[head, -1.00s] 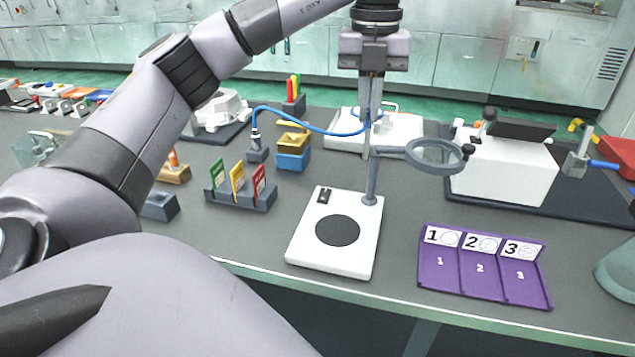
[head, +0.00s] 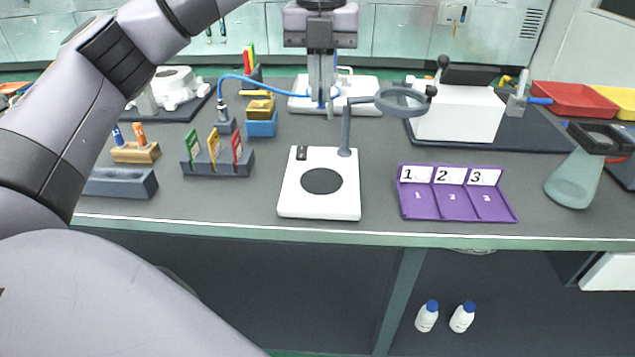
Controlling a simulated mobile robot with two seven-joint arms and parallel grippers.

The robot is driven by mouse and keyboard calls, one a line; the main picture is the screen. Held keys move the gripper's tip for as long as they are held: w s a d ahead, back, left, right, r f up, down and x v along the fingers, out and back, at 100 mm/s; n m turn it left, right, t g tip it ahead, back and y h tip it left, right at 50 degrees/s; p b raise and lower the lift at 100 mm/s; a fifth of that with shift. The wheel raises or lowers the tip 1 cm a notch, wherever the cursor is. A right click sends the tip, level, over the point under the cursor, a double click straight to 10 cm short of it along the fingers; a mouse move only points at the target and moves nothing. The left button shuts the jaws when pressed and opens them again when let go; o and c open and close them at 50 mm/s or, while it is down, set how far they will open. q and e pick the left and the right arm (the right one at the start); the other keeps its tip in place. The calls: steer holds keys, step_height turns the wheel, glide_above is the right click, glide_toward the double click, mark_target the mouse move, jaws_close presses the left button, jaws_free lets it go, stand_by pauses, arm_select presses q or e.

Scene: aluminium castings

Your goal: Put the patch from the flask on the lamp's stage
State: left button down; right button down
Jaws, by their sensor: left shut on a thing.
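The lamp is a ring magnifier (head: 402,101) on a grey post at the stage's back right corner. Its stage (head: 292,197) is a white plate with a bare dark disc (head: 321,181). A grey-green conical flask (head: 574,181) with a dark square top stands at the far right. My left gripper (head: 323,105) points down behind the lamp's stage, in front of a white device. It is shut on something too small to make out. I cannot make out the patch. My right gripper is not in view.
A purple tray (head: 408,206) numbered 1 to 3 lies right of the stage. A rack (head: 218,168) with coloured cards stands left. A blue cable (head: 262,79) runs behind. A white box (head: 458,118) stands back right. Bare bench lies between tray and flask.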

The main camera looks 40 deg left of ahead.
arm_select(q)
step_height(320, 180, down, 12)
steer(key=shift+f+b, duration=0.1)
steer(key=shift+b, duration=0.65)
steer(key=shift+f, duration=2.55)
steer(key=shift+f, duration=0.15)
steer(key=c, duration=1.7)
jaws_free()
steer(key=shift+b, duration=0.3)
steer(key=o, duration=0.4)
